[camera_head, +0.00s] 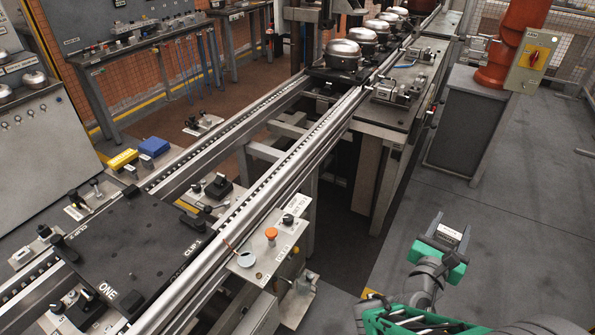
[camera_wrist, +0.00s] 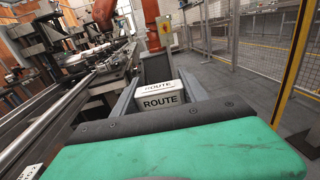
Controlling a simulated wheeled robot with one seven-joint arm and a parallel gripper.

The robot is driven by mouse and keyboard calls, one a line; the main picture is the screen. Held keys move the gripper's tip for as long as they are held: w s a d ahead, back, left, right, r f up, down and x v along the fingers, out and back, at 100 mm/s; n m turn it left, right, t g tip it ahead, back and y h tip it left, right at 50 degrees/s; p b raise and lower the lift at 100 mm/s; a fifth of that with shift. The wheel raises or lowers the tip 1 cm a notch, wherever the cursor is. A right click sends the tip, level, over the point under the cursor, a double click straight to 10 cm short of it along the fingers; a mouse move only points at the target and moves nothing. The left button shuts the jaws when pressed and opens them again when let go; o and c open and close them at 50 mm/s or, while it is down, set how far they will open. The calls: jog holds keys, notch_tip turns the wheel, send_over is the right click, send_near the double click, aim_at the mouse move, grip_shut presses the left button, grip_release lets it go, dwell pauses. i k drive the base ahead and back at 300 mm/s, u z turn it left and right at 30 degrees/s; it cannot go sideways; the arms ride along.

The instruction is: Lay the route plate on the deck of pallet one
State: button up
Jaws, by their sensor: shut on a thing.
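The route plate (camera_wrist: 163,101) is a small block with a white face marked ROUTE in the wrist view. It sits between the two fingers of my gripper (camera_wrist: 158,92), which is shut on it. In the head view my gripper (camera_head: 446,238) is at the lower right, with the plate (camera_head: 449,234) showing as a small pale label at its tip. Pallet one (camera_head: 130,245) is a black deck marked ONE, CLIP 1 and CLIP 2, on the conveyor at lower left. My gripper is well to the right of it, apart from it, over the grey floor side.
Conveyor rails (camera_head: 290,150) run from lower left to the back, where several domed compressors (camera_head: 343,57) stand on carriers. A control box (camera_head: 270,250) with an orange button stands beside the near rail. A grey cabinet (camera_head: 470,115) is behind. The floor at right is clear.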

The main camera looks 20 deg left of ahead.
aim_at(123, 247)
jog(key=i, duration=1.9)
jog(key=u, duration=5.45)
jog(key=i, duration=0.5)
jog(key=z, duration=0.05)
